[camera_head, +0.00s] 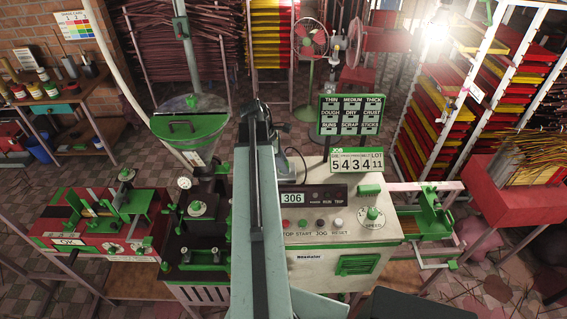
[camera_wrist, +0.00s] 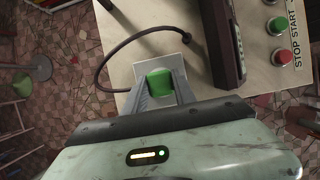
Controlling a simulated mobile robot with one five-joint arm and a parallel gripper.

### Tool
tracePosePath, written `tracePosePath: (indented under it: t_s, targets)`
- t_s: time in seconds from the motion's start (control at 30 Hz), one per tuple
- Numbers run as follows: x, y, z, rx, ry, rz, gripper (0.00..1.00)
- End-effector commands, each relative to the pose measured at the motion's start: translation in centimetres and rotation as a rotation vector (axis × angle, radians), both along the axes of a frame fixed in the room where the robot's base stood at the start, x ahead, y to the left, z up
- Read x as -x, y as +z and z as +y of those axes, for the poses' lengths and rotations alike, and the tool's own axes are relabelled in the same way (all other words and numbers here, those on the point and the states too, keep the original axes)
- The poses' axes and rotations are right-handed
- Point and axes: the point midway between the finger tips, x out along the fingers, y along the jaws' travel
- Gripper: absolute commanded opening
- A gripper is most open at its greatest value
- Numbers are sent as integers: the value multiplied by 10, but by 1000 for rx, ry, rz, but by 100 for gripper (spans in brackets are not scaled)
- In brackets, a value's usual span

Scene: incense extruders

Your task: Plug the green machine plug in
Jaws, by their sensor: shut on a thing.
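In the wrist view, the green plug (camera_wrist: 159,82) sits between the two grey fingers of my gripper (camera_wrist: 160,88), which is shut on it. A pale square plate (camera_wrist: 158,66) lies just beyond the plug, at the edge of the cream machine top (camera_wrist: 250,22). Whether the plug's prongs are in anything cannot be seen. A dark cable (camera_wrist: 110,62) loops from the left of the plate up to a black fitting on the machine top.
In the head view, the control panel (camera_head: 312,197) reading 306 stands right of my arm, above several buttons. A green label board (camera_head: 350,114) and a number display (camera_head: 356,165) rise behind it. A green-lidded hopper (camera_head: 188,127) stands left. Tiled floor shows in the wrist view.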

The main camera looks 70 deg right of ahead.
Motion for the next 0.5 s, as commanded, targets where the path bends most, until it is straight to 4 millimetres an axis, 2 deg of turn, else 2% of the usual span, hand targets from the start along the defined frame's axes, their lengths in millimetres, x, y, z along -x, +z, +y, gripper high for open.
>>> tracePosePath:
  t_s: [0.13,0.17,0.2,0.23,0.5]
  targets:
    - [0,-4,0,0,0,0,0]
    - [0,-3,0,0,0,0,40]
    - [0,-3,0,0,0,0,52]
    - [0,-3,0,0,0,0,57]
    - [0,-3,0,0,0,0,57]
